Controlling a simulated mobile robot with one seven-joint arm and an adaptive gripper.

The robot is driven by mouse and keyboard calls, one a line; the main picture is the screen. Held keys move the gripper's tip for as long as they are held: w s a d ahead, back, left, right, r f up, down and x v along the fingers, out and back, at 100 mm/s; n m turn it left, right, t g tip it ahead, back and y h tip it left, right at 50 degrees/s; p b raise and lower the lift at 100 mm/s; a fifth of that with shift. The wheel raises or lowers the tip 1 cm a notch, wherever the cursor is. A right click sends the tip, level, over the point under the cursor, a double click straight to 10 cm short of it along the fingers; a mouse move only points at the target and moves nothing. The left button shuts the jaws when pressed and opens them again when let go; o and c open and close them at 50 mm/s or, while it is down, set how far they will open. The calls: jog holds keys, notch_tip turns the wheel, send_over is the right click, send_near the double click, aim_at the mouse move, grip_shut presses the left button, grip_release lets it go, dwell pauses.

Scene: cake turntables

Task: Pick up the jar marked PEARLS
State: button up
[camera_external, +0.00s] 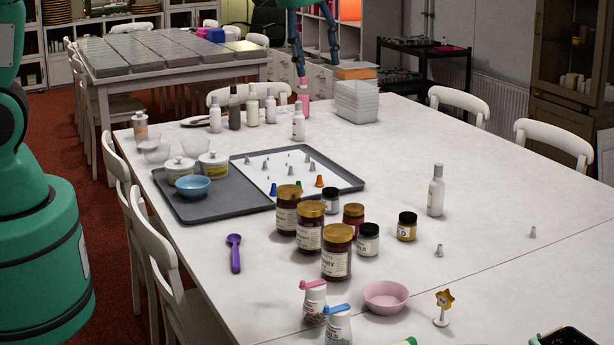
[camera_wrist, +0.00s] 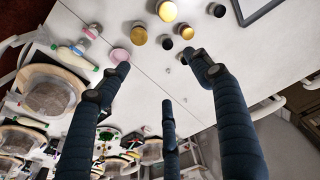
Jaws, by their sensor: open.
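Several small jars stand on the white table, and their lettering is too small to read surely. One black-lidded jar with a pale label (camera_external: 368,243) stands right of the tall gold-lidded jars; another black-lidded jar (camera_external: 331,204) stands behind them. I cannot tell which is marked PEARLS. In the wrist view, dark lids show near the middle (camera_wrist: 168,43) and at the top right (camera_wrist: 217,9). My gripper (camera_external: 314,68) hangs over the table's far end, away from the jars. In the wrist view my gripper (camera_wrist: 158,62) has its dark blue fingers spread, with nothing between them.
A white bottle (camera_external: 436,192), pink bowl (camera_external: 386,297) and grey tray (camera_external: 212,211) stand around. The table's right side is mostly clear.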

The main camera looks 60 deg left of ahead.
jog(key=w+f+g, duration=0.1)
jog(key=w+f, duration=0.9)
jog(key=f, duration=0.3)
jog(key=g+b, duration=0.1)
send_over(371, 227)
notch_tip(371, 227, down, 17)
jog(key=shift+f, duration=0.15)
jog(key=shift+f+b, duration=0.35)
jog(key=shift+f, duration=3.95)
jog(key=shift+s, duration=0.1)
